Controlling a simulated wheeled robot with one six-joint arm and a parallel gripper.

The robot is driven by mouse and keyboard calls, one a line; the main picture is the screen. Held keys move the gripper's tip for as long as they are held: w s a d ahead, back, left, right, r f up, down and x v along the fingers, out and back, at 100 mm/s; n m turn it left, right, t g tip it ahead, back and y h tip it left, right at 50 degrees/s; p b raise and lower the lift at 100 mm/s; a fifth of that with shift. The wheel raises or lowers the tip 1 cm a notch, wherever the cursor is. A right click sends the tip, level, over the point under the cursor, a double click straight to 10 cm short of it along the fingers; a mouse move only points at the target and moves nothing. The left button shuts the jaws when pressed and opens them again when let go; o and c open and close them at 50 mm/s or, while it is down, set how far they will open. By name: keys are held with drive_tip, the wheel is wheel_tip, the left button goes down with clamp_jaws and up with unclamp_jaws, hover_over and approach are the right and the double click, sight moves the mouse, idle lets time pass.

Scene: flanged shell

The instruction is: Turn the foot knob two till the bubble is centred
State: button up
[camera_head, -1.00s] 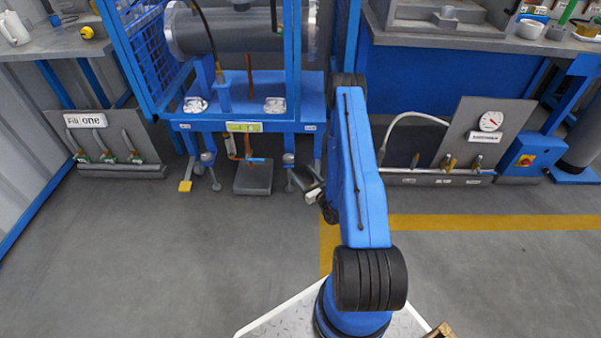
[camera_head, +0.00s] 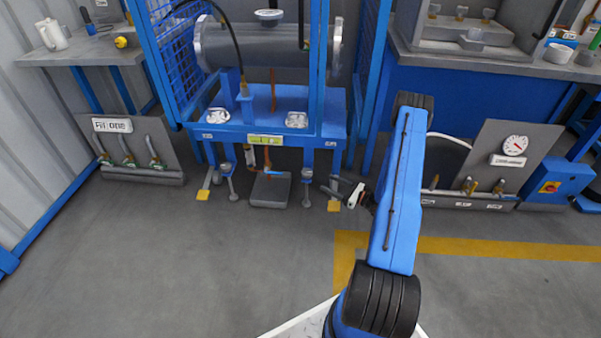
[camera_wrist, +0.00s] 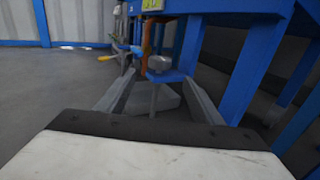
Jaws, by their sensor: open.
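A blue frame (camera_head: 265,128) carries a grey flanged shell (camera_head: 265,45). Two levelling feet with grey knobs hang under its front, a left foot knob (camera_head: 227,168) and a right foot knob (camera_head: 307,173); I cannot read which is knob two. A yellow-green strip (camera_head: 265,140) on the front rail may be the level; its bubble is too small to see. My gripper (camera_head: 331,187) is open, just right of the right foot, pointing left. In the wrist view, the right foot's knob (camera_wrist: 159,64) and stem show between and beyond the open fingers (camera_wrist: 158,88), apparently untouched.
A grey block (camera_head: 270,190) lies on the floor between the feet. A valve panel with a gauge (camera_head: 514,145) stands to the right, another valve panel (camera_head: 130,150) to the left. The floor in front is clear.

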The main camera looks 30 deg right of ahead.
sight(307, 174)
drive_tip(key=x, duration=1.7)
drive_tip(key=shift+f, duration=0.1)
drive_tip(key=c, duration=1)
